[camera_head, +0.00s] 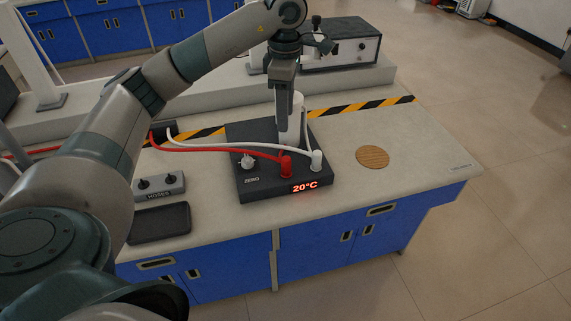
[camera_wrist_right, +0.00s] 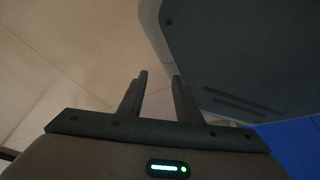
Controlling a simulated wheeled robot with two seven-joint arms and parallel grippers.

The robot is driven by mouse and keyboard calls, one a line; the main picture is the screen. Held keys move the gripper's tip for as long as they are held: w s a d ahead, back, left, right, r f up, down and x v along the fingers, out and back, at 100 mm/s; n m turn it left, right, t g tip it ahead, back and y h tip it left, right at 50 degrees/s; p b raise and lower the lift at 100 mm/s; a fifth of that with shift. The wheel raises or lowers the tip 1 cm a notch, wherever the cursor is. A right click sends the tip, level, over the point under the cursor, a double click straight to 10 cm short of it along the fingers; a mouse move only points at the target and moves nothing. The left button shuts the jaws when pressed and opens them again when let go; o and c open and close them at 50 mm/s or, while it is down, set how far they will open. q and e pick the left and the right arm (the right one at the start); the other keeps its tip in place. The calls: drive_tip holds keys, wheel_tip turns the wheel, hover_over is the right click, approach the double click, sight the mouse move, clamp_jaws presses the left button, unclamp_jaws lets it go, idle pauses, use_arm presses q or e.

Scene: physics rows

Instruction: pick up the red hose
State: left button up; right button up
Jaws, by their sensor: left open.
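The red hose (camera_head: 215,150) curves across the bench from the left. Its red end connector (camera_head: 286,167) stands upright on the front of the black device (camera_head: 255,184), whose display reads 20°C. A white hose (camera_head: 225,145) runs behind it to a white connector (camera_head: 316,160) on the right. My left gripper (camera_head: 283,125) points down over the back part of the device, beside a white cylinder and behind the red connector. It is open; its fingertips are hard to make out. In the right wrist view my right gripper (camera_wrist_right: 160,78) has its fingers apart with nothing between them.
A grey HOSES holder (camera_head: 158,187) and a dark tray (camera_head: 160,223) lie left of the device. A round wooden coaster (camera_head: 372,157) lies to the right. A grey instrument box (camera_head: 345,48) stands behind.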

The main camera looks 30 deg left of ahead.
use_arm(q)
drive_tip(key=p, duration=0.3)
hover_over(285, 159)
wheel_tip(285, 159, down, 10)
drive_tip(key=shift+f, duration=0.15)
drive_tip(key=shift+w+f, duration=0.1)
drive_tip(key=shift+f, duration=0.55)
use_arm(e)
drive_tip(key=s+d+g, duration=0.2)
drive_tip(key=s+d, duration=0.2)
drive_tip(key=s, duration=0.6)
drive_tip(key=shift+s+r+g+h, duration=0.15)
drive_tip(key=shift+s+g+h, duration=0.05)
drive_tip(key=shift+g+h, duration=0.2)
use_arm(q)
drive_tip(key=shift+p, duration=0.35)
use_arm(e)
drive_tip(key=shift+r, duration=0.1)
use_arm(q)
drive_tip(key=shift+f+p, duration=0.6)
drive_tip(key=shift+f, duration=0.05)
wheel_tip(285, 159, down, 3)
drive_tip(key=shift+p, duration=0.7)
drive_tip(key=shift+f, duration=0.45)
use_arm(e)
wheel_tip(285, 159, up, 3)
drive_tip(key=shift+f, duration=0.15)
use_arm(q)
clamp_jaws()
